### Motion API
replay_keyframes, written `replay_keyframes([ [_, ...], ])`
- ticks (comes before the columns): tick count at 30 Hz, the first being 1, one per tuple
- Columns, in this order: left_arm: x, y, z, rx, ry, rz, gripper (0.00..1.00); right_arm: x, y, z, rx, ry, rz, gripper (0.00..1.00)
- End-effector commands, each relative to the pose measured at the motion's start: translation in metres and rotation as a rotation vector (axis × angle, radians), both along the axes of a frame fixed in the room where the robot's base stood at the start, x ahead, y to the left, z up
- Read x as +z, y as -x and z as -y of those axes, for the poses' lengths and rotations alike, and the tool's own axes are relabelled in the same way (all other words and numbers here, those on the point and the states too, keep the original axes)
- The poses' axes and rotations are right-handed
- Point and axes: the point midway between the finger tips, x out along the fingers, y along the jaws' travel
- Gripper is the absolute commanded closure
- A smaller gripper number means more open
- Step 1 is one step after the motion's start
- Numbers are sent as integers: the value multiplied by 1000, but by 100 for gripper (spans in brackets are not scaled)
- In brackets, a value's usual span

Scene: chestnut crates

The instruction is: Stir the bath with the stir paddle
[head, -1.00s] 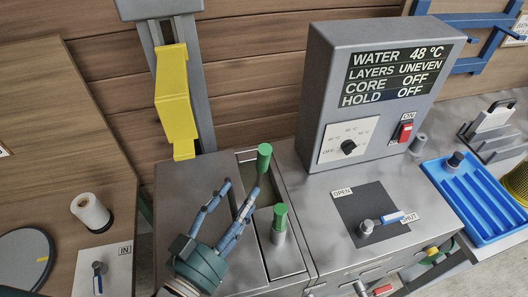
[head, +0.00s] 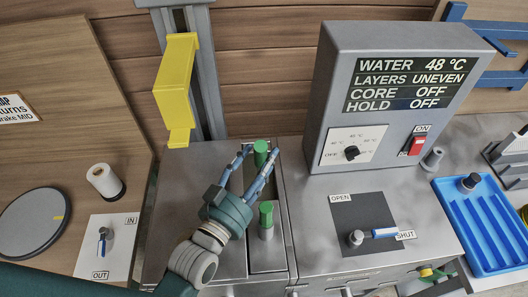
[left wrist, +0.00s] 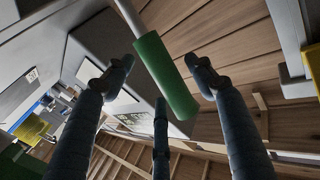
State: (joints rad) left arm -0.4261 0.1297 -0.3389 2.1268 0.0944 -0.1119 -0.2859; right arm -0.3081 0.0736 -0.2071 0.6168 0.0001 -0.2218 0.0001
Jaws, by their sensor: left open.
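Two green handles stand upright in a narrow steel well: a rear one (head: 260,152) and a front one (head: 266,215). Which belongs to the stir paddle I cannot tell; their lower ends are hidden. My left gripper (head: 257,165) is open, its fingers reaching either side of the rear handle. In the left wrist view a green handle (left wrist: 165,75) on a pale shaft lies between the spread fingers, not clamped. The bath's display (head: 412,82) reads WATER 48 °C, LAYERS UNEVEN, CORE OFF, HOLD OFF. My right gripper is out of view.
An OPEN/SHUT lever (head: 380,233) sits right of the well. A blue ribbed tray (head: 485,225) lies farther right. A yellow bracket (head: 176,90) stands on a grey post behind. A white roll (head: 105,181) and a dark disc (head: 32,220) are at left.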

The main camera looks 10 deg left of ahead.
Motion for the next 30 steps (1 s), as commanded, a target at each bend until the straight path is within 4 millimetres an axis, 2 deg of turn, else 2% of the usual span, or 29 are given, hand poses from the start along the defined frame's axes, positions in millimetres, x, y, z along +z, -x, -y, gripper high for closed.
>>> replay_keyframes([
  [6, 0, -17, 6, 0, -1, -2, 44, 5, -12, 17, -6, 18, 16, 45],
  [14, -1, -18, 7, 0, 0, -2, 44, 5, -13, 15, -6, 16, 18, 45],
  [17, -1, -18, 7, 0, 0, -2, 60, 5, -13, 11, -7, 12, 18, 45],
  [23, -1, -17, 7, 0, -1, -2, 100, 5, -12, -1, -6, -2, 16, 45],
  [27, 0, -18, 7, 0, 0, -3, 100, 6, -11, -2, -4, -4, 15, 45],
  [30, 5, -21, 6, -1, 3, -21, 100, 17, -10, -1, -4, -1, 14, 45],
])
